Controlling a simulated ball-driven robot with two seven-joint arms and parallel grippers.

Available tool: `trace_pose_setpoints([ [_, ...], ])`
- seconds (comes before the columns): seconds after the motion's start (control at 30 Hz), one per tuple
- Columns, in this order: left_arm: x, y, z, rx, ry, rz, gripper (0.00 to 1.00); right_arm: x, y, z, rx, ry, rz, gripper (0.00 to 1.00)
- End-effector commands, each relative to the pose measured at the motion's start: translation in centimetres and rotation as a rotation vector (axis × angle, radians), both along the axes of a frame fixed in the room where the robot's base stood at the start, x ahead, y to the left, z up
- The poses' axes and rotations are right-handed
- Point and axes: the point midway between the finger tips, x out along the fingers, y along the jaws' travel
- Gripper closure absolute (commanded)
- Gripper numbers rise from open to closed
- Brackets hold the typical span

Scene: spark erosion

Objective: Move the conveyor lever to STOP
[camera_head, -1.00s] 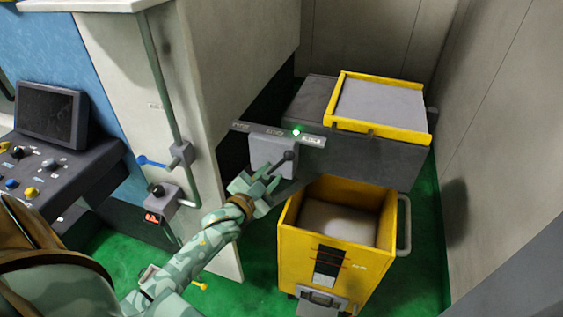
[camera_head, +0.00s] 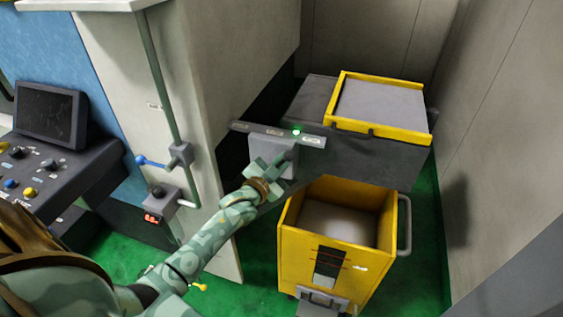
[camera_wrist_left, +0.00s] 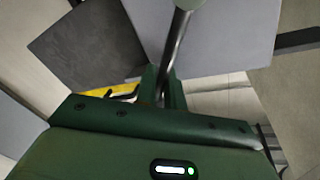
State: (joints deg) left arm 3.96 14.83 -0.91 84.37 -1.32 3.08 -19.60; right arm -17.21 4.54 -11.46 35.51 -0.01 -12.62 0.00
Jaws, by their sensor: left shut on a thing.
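The conveyor lever shows in the left wrist view as a thin metal rod (camera_wrist_left: 178,45) with a pale end at the top of the picture. In the head view its grey box (camera_head: 258,148) sits on the conveyor's side, under a strip (camera_head: 257,130) with several labels too small to read. A green light glows near the strip's right label. My left gripper (camera_head: 280,163) is in front of the box and hides most of the lever. In the left wrist view the left gripper (camera_wrist_left: 164,90) is shut on the rod. My right gripper is out of view.
A yellow cart (camera_head: 310,258) stands open below the conveyor (camera_head: 380,160), which carries a yellow-rimmed tray (camera_head: 432,138). A tall pale cabinet (camera_head: 190,70) rises left of the lever. A blue-handled valve (camera_head: 150,162) and a control panel (camera_head: 60,185) are farther left.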

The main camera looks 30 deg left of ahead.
Motion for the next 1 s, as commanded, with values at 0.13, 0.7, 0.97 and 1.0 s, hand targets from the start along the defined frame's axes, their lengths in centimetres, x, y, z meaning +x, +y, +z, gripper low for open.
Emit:
trace_pose_setpoints([
  [0.13,-0.1,0.1,0.1,-0.020,-0.004,0.000,1.00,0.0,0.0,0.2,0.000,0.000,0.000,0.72],
  [0.7,-0.7,2.8,1.3,-0.367,-0.086,0.001,1.00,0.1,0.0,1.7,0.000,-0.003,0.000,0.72],
  [0.97,-1.0,4.0,1.5,-0.513,-0.122,0.000,1.00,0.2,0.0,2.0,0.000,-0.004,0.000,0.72],
  [1.0,-1.0,4.2,1.5,-0.528,-0.126,0.000,1.00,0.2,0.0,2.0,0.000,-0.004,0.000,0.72],
])
